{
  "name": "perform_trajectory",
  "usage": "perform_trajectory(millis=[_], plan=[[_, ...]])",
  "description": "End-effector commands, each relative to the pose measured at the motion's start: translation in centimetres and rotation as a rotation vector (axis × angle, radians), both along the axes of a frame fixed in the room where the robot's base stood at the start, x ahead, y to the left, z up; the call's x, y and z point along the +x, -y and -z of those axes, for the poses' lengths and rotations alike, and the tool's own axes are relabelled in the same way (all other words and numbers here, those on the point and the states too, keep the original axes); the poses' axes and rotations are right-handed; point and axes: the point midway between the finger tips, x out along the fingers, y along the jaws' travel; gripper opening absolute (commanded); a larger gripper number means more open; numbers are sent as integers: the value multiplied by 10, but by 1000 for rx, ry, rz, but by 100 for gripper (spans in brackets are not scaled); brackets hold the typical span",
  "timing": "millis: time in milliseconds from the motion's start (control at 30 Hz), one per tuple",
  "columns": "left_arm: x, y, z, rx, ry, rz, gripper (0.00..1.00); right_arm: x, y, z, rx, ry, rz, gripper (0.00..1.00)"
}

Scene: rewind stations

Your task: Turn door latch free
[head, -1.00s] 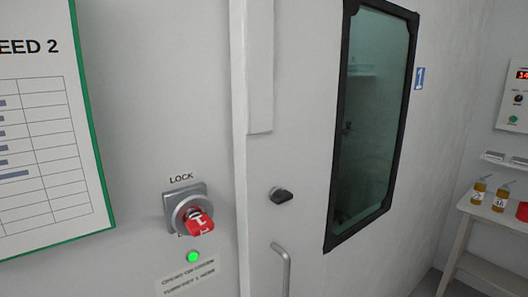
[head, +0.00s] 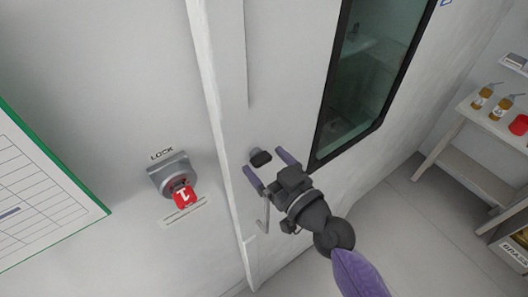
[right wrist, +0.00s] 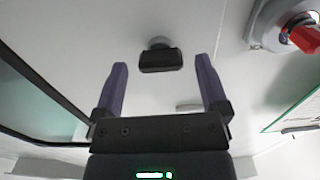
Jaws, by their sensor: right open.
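The door latch (head: 260,158) is a small black knob on the pale door (head: 290,70), left of the dark-framed window. In the right wrist view the latch (right wrist: 160,60) is a dark bar lying crosswise on a grey round base. My right gripper (head: 268,162) is open with its two purple fingers pointing at the latch. In the right wrist view the latch is centred just beyond the fingertips (right wrist: 161,62), with clear space on either side, and nothing is held. The left gripper is not in view.
A grey lock with a red key tag (head: 184,196) is on the wall left of the door. The door handle (head: 263,213) is below the latch, partly behind my gripper. The black-framed window (head: 350,90) is to the right. A bench (head: 455,140) with bottles stands far right.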

Motion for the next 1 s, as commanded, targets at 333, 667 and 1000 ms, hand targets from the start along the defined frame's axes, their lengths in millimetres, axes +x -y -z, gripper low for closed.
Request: perform_trajectory(millis=[333, 667, 1000], plan=[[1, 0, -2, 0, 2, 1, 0, 10, -8, 0, 0, -1, -1, 94], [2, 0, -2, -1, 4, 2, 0, 10, -7, 0, 0, -1, 0, 35], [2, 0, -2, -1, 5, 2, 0, 10, -7, 0, 8, -7, -1, 0]])
